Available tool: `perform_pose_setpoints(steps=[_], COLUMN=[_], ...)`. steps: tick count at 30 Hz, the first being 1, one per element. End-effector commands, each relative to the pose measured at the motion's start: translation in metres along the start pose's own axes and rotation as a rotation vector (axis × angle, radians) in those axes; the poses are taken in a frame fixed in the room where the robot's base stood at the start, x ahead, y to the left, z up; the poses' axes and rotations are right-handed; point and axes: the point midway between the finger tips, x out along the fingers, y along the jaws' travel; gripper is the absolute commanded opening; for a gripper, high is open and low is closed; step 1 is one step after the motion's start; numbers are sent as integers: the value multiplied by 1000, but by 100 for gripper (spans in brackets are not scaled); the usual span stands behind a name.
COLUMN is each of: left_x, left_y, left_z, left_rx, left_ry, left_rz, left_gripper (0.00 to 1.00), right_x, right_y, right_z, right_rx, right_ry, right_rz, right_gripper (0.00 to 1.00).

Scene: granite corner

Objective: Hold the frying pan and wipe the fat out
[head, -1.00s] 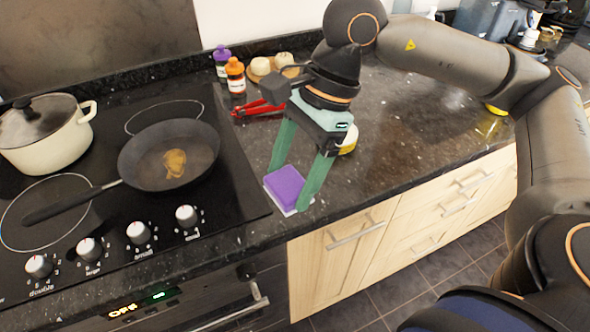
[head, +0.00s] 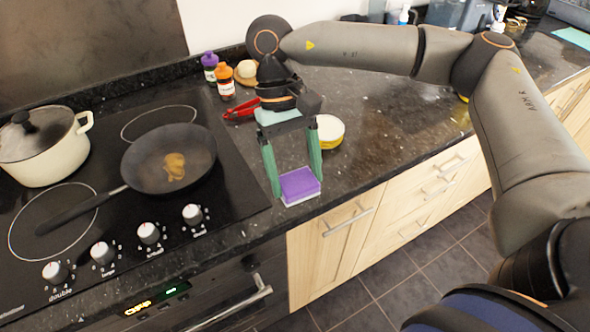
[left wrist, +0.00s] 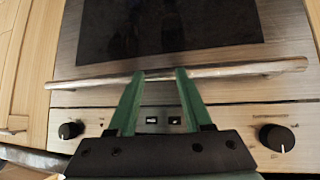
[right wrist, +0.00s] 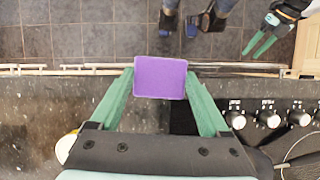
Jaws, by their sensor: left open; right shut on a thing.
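The dark frying pan (head: 150,165) sits on the black hob, its handle (head: 80,210) pointing to the lower left. A brown patch of fat (head: 174,166) lies in the pan. My right gripper (head: 296,182) is shut on a purple sponge (head: 300,184) with a pale underside, right of the hob by the counter's front edge. The sponge also shows between the fingers in the right wrist view (right wrist: 160,77). My left gripper (left wrist: 159,75) is open and empty, in front of the oven door handle (left wrist: 180,75); it is outside the head view.
A cream lidded pot (head: 45,155) stands left of the pan. The counter to the right is mostly clear.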

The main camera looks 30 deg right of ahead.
Motion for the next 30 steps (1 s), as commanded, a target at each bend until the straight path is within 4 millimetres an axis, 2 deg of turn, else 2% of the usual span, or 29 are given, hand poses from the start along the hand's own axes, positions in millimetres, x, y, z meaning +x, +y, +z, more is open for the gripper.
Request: perform_pose_setpoints(steps=[5, 12, 19, 25, 27, 30], left_x=[-1, -1, -2, -2, -1, -2], left_y=[0, 0, 1, 0, 0, 0], left_z=[0, 1, 3, 2, 2, 1], left_rx=[-1, -2, -5, -3, -2, -2], left_ry=[-2, -4, -10, -7, -7, -6], left_rz=[-1, -1, -1, -1, -1, -1], left_gripper=[50, 50, 76, 98, 100, 100], right_x=[0, 1, 9, 36, 47, 43], right_y=[2, 2, 2, 1, 2, 2], right_z=[-3, -3, -6, -14, -17, -18], right_rx=[-65, -70, -72, -73, -70, -70], right_ry=[0, 0, -3, -7, -8, 2], right_rz=[26, 27, 28, 26, 25, 27], right_gripper=[28, 28, 28, 28, 28, 28])
